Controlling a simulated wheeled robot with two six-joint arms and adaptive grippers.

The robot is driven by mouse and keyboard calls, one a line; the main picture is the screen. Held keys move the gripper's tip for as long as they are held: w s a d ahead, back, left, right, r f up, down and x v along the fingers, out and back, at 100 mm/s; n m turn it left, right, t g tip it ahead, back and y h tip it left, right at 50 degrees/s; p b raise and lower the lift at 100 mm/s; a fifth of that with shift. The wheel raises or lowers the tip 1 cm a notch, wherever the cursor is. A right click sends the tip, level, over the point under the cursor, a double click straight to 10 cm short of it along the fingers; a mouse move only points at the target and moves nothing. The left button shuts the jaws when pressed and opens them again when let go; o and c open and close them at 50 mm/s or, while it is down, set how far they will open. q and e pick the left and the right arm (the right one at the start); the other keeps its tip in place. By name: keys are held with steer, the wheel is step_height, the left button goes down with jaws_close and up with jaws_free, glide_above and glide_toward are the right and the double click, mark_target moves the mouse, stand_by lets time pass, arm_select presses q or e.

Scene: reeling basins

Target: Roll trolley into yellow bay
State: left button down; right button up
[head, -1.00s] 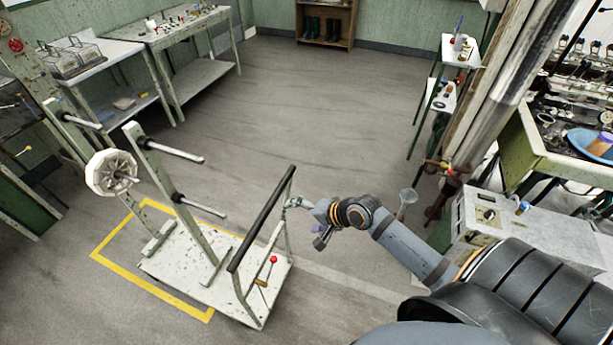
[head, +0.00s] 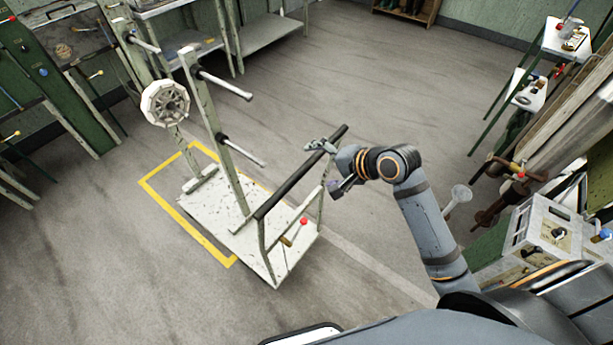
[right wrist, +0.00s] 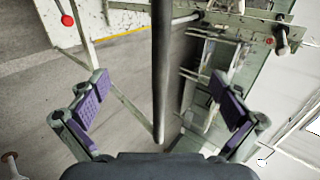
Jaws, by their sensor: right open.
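The trolley has a pale worn deck (head: 215,215), upright posts with pegs, and a black handle bar (head: 290,182). A lever with a red knob (head: 303,221) stands on the deck's near end. The yellow bay (head: 205,243) is a taped outline on the floor. The deck lies partly over it, with its right, handle end outside the outline. My right gripper (head: 328,165) is at the far end of the handle bar. In the right wrist view its purple-padded fingers are wide apart, with the black bar (right wrist: 160,70) between them and clear of both pads. My left gripper is out of view.
Green benches stand at the left and back. A grey control box (head: 545,235) and pipework with a red valve (head: 520,172) are close on the right. The floor beyond the trolley is clear.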

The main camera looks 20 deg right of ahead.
mark_target(310, 166)
steer(key=shift+b+x, duration=0.45)
steer(key=shift+x, duration=2.55)
jaws_close()
